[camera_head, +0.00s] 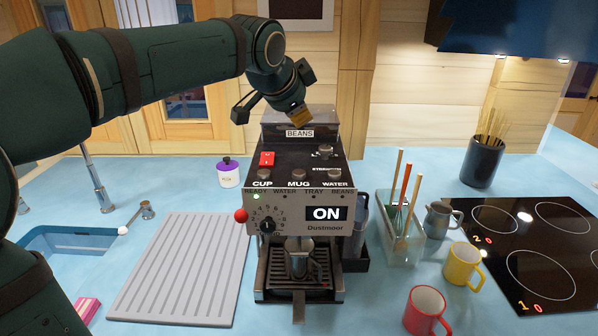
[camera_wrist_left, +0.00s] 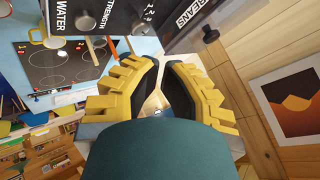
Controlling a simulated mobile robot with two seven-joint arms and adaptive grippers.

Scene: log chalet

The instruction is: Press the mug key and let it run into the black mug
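The coffee machine (camera_head: 330,255) stands mid-counter, its display reading ON and a green light lit at its upper left. The mug key (camera_head: 298,175) is the middle round key above the MUG label, between the cup key (camera_head: 264,174) and the water key (camera_head: 334,174). A dark, shiny vessel-like shape (camera_head: 299,262) is under the spout; I cannot tell whether it is the black mug. My left gripper (camera_head: 298,116) hangs above the machine's top rear, apart from the keys. In the left wrist view its yellow fingers (camera_wrist_left: 162,65) converge with nothing seen between them. My right gripper is not in view.
A ribbed grey board (camera_head: 180,270) lies left of the machine, beside the sink (camera_head: 70,240). A utensil holder (camera_head: 400,235), red mug (camera_head: 425,311), yellow mug (camera_head: 462,264) and steel jug (camera_head: 440,220) stand right. The hob (camera_head: 540,235) is farther right.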

